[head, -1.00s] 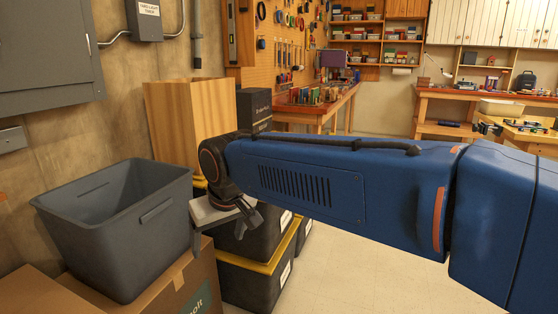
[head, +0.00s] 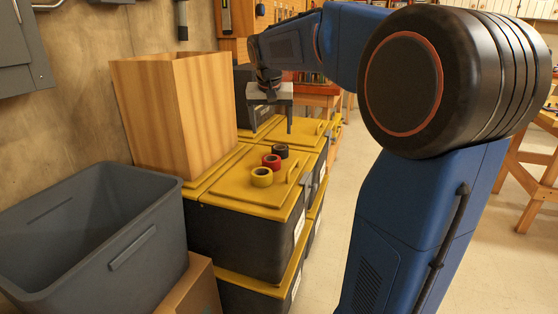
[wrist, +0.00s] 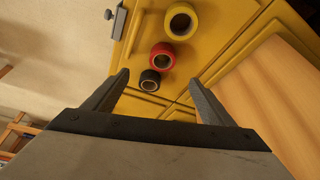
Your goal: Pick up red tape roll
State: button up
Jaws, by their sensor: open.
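The red tape roll (head: 271,161) lies on the yellow lid of a black storage bin, between a yellow tape roll (head: 262,177) in front and a black tape roll (head: 281,151) behind. In the wrist view the red roll (wrist: 162,56) lies beyond my fingertips, with the black roll (wrist: 150,80) nearer them and the yellow roll (wrist: 181,21) farther off. My gripper (wrist: 160,78) is open and empty. In the head view my gripper (head: 289,129) hangs above the lids, behind the rolls and apart from them.
A tall wooden box (head: 175,112) stands on the bins left of the rolls. A grey open tub (head: 105,240) is at the front left, on a cardboard box (head: 200,292). The yellow lid (head: 240,192) has a raised handle on its right. Floor right of the bins is clear.

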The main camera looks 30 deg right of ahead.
send_near(271, 159)
jog(key=s+f, duration=0.1)
jog(key=f, duration=0.1)
jog(key=shift+s+f, duration=0.35)
jog(key=shift+f, duration=0.05)
jog(key=shift+w+x, duration=0.2)
jog(key=shift+x, duration=1.2)
jog(key=shift+w+x, duration=0.2)
jog(key=shift+x, duration=1.15)
jog(key=shift+a, duration=0.15)
jog(key=c, duration=1.2)
